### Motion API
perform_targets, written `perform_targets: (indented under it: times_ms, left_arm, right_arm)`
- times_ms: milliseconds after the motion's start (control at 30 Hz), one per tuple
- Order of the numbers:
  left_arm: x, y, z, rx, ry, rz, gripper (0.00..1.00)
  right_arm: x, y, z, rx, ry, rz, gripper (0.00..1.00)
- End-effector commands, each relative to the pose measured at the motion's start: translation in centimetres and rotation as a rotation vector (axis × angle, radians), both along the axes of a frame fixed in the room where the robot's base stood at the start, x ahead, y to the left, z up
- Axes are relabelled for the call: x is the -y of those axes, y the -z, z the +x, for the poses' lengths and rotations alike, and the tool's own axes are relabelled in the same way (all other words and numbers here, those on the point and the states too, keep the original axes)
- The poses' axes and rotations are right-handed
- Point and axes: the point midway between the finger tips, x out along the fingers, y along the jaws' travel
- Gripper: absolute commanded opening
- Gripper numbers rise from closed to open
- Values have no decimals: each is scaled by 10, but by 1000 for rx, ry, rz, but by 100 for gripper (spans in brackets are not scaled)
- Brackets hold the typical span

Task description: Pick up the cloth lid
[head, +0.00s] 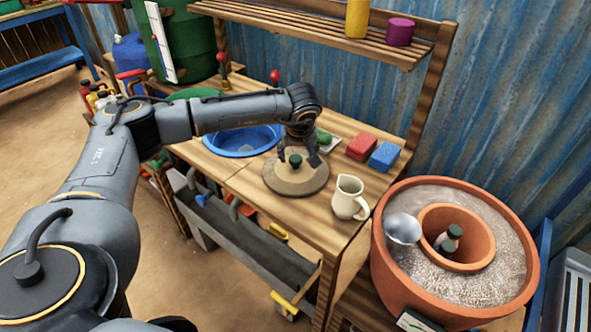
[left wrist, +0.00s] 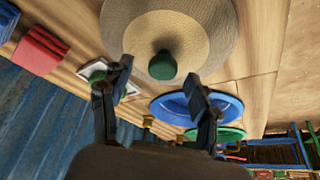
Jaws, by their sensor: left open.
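The cloth lid (head: 279,181) is a round tan disc with a green knob (head: 295,160) at its middle, lying on the wooden bench beside the cream jug. It also shows in the left wrist view (left wrist: 205,22), with its knob (left wrist: 162,66) ahead of the fingers. My left gripper (head: 303,152) is right over the lid, pointing down, open and empty. In the left wrist view its two fingers (left wrist: 159,77) stand apart, one on each side of the knob in the picture. I cannot tell whether they touch it. My right gripper is not in view.
A cream jug (head: 348,198) stands close to the lid's right. Red (head: 362,146) and blue sponges (head: 384,156) lie behind it. A blue basin (head: 240,148) is to the left. A large terracotta pot (head: 385,245) stands at the right. A slatted shelf (head: 310,22) runs above the bench.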

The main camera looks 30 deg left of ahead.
Motion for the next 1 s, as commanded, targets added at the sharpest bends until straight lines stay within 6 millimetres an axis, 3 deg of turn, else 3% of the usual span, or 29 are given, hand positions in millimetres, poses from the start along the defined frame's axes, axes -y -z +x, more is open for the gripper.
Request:
perform_targets:
  times_ms: [233, 500, 567, 833, 1000]
  left_arm:
    - [-12, 31, 8, -3, -2, 1, 61]
    - [-13, 35, 10, -1, -1, 0, 61]
    - [-13, 35, 10, -1, -1, 0, 53]
    - [-13, 35, 10, -1, -1, 0, 0]
    - [-13, 34, 10, 0, -2, -1, 0]
  right_arm:
    - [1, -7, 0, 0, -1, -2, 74]
    - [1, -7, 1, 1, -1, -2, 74]
    - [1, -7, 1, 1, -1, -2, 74]
    - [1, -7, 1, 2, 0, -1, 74]
    - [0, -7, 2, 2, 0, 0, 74]
